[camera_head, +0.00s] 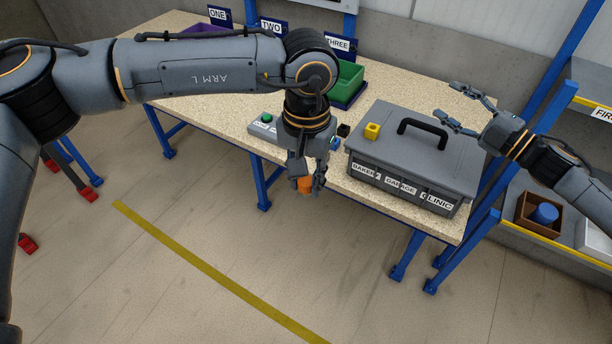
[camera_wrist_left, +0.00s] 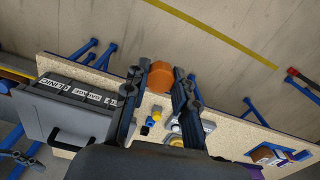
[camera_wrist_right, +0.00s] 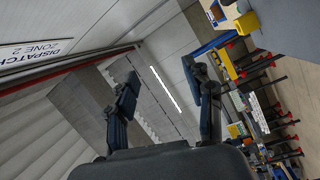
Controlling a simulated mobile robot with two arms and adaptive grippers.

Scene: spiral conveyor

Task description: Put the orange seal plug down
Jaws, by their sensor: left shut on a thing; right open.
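The orange seal plug (camera_head: 304,185) is between the fingers of my left gripper (camera_head: 307,184), which is shut on it. In the head view it appears at the front edge of the speckled table (camera_head: 350,190). In the left wrist view the orange plug (camera_wrist_left: 161,75) shows between the two fingertips, with the table's edge and floor behind it. Whether it touches the table I cannot tell, but it looks held above. My right gripper (camera_head: 462,109) is open and empty, to the right over the grey case; the right wrist view shows its spread fingers (camera_wrist_right: 160,95).
A green bin (camera_head: 347,82) stands behind.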

